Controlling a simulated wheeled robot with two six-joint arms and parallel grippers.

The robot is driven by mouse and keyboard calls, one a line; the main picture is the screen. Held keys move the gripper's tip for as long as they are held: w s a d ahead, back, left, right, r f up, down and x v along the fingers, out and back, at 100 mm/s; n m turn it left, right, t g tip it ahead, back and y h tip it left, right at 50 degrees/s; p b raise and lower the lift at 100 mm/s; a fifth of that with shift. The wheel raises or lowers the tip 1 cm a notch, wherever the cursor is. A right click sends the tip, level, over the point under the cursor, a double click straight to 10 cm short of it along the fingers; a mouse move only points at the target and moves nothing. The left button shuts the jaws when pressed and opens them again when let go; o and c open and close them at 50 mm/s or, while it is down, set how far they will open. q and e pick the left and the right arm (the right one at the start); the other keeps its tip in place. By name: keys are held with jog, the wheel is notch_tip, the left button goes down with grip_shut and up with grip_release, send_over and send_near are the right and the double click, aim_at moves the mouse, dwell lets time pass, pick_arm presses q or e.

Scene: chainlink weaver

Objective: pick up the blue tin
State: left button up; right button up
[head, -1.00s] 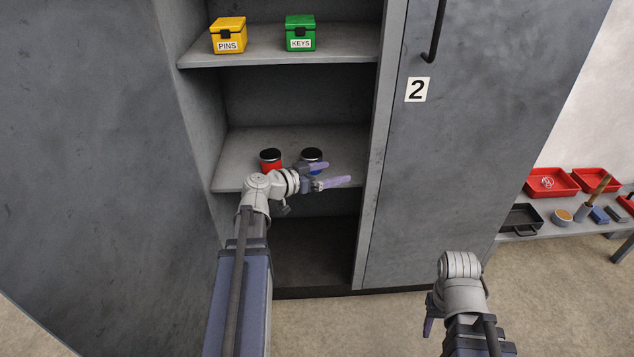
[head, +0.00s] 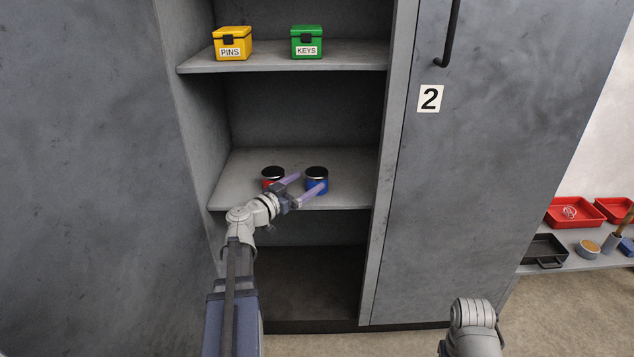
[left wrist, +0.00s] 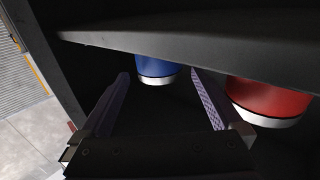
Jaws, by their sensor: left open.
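The blue tin (head: 314,183) with a black lid stands upright on the middle shelf, right of the red tin (head: 268,183). My left gripper (head: 311,182) is open and empty, with its purple fingers reaching over the shelf's front toward the blue tin. One finger overlaps the front of the blue tin, and the other points between the two tins. In the left wrist view, which looks upside down, the blue tin (left wrist: 157,67) lies ahead between the fingertips (left wrist: 158,75). The red tin (left wrist: 268,97) is beyond the right finger there. My right gripper is out of the picture.
A yellow PINS box (head: 232,44) and green KEYS box (head: 306,42) stand on the shelf above. Red trays (head: 571,212) lie on a bench at right.

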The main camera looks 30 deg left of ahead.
aim_at(324, 169)
pick_arm(q)
jog(key=shift+w+d+f, duration=0.1)
jog(key=shift+w+d, duration=0.15)
jog(key=shift+w, duration=1.1)
jog(key=shift+w+d+f, duration=0.1)
jog(key=shift+w+d, duration=0.1)
jog(key=shift+w, duration=1.1)
jog(key=shift+c, duration=0.4)
jog(key=c, duration=1.3)
jog(key=shift+r, duration=0.1)
jog(key=shift+r+p, duration=0.4)
jog(key=shift+r, duration=0.05)
jog(key=shift+s+a, duration=0.55)
jog(key=shift+s, duration=2.4)
jog(key=shift+s+a, duration=0.55)
jog(key=shift+s, duration=2.45)
jog(key=shift+s+a, duration=0.55)
jog(key=shift+s, duration=2.4)
